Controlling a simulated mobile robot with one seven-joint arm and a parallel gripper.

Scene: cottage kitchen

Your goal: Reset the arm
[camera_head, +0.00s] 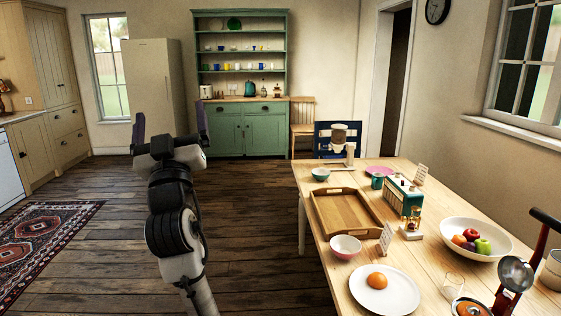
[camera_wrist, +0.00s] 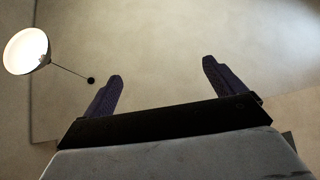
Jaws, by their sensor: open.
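My gripper (camera_head: 170,124) is raised in front of me in the head view, left of the dining table. Its two dark purple fingers point upward and stand wide apart, with nothing between them. In the wrist view my gripper (camera_wrist: 160,82) is also open and empty against a plain pale ceiling. My arm rises from the bottom of the head view over bare floor and touches nothing that I can see.
The wooden table (camera_head: 310,185) on the right holds a tray (camera_head: 322,222), a plate with an orange (camera_head: 377,280) and a fruit bowl (camera_head: 450,232). A green hutch (camera_head: 226,130) and a fridge (camera_head: 150,85) stand behind. A ceiling lamp (camera_wrist: 25,50) shows in the wrist view. Wooden floor (camera_head: 110,255) is clear around my arm.

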